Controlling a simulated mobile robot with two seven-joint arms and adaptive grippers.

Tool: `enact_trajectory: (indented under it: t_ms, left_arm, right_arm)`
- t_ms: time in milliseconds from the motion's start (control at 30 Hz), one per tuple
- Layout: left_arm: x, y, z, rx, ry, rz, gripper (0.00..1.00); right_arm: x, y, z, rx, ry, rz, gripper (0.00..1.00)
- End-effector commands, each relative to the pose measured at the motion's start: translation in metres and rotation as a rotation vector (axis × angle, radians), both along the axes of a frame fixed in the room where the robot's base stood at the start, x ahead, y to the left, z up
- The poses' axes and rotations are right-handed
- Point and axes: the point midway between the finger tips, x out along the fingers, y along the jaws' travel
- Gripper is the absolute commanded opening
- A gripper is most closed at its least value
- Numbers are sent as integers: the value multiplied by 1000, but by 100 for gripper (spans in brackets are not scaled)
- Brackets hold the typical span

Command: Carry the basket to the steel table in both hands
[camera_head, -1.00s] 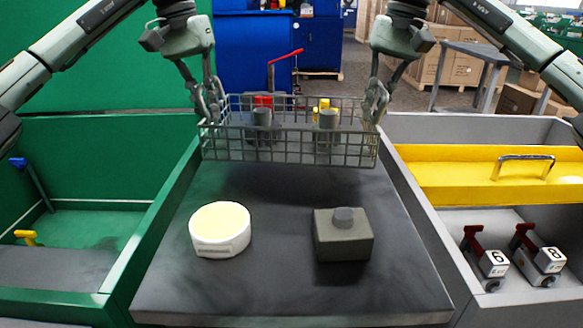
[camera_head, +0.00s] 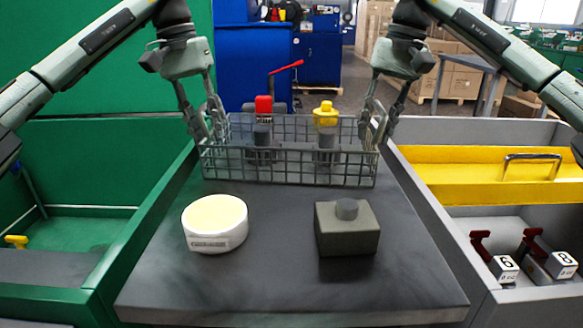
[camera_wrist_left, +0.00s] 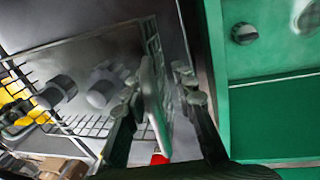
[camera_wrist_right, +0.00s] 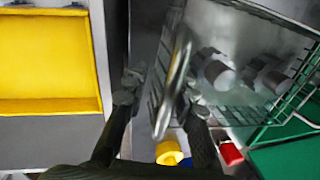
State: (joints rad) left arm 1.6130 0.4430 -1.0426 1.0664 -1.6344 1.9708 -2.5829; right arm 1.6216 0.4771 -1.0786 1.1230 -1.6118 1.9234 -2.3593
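The wire basket (camera_head: 290,170) appears to rest upright on the far part of the dark steel table (camera_head: 290,285). It holds a red-topped tool (camera_head: 263,106) and a yellow-topped tool (camera_head: 325,114), both with grey bodies. My left gripper (camera_head: 205,122) is at the basket's left end. In the left wrist view its fingers stand apart, with the left handle (camera_wrist_left: 153,95) between them. My right gripper (camera_head: 379,122) is at the right end. In the right wrist view its fingers are also spread on either side of the right handle (camera_wrist_right: 172,80).
A white round device (camera_head: 215,232) and a grey box with a round knob (camera_head: 347,232) sit on the table in front of the basket. A green bin (camera_head: 90,225) is on the left. A grey bin with a yellow panel (camera_head: 470,180) and numbered tools (camera_head: 505,268) is on the right.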

Motion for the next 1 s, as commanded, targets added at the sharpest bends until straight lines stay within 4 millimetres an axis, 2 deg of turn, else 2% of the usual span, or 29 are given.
enact_trajectory:
  t_ms: [267,367,467,800,1000]
  left_arm:
    - [0,-3,1,-3,-2,-6,28]
    - [0,-3,8,-4,-3,-6,28]
    - [0,0,23,-4,-5,-5,28]
    - [2,15,94,-1,-5,-2,28]
    - [2,19,114,-1,-2,-4,28]
  right_arm:
    - [0,3,1,4,-3,6,28]
    - [0,4,1,5,-3,7,28]
    - [0,4,1,5,-3,8,28]
    - [0,5,1,6,-3,8,28]
    - [0,5,1,6,-3,9,28]
